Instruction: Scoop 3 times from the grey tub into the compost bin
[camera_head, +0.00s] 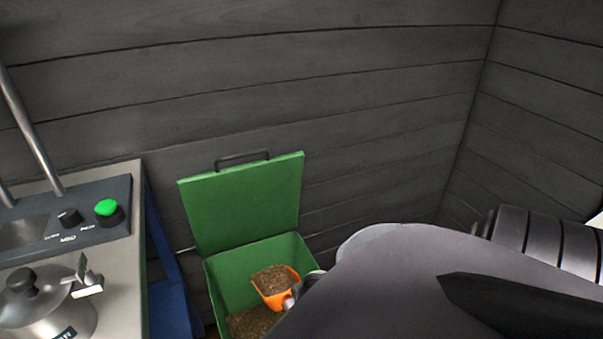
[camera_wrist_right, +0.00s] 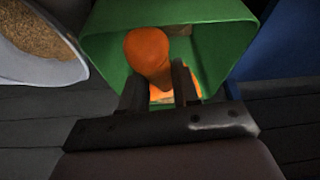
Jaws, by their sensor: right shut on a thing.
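The compost bin (camera_head: 262,252) is green, with its lid (camera_head: 243,205) raised against the wall and brown material (camera_head: 250,323) inside. The orange scoop (camera_head: 273,297) is heaped with brown grain and is over or inside the bin's opening. My right gripper (camera_wrist_right: 158,82) is shut on the scoop's orange handle (camera_wrist_right: 147,52), and my arm hides part of the bin in the head view. The grey tub (camera_wrist_right: 45,70), holding brown grain (camera_wrist_right: 38,28), shows at the left of the right wrist view. My left gripper is out of view.
A counter with a control panel (camera_head: 88,218), a green button (camera_head: 108,209) and a steel vessel (camera_head: 45,305) stands to the left. A blue object (camera_head: 170,300) sits between counter and bin. Dark plank walls (camera_head: 350,100) close in behind and at right.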

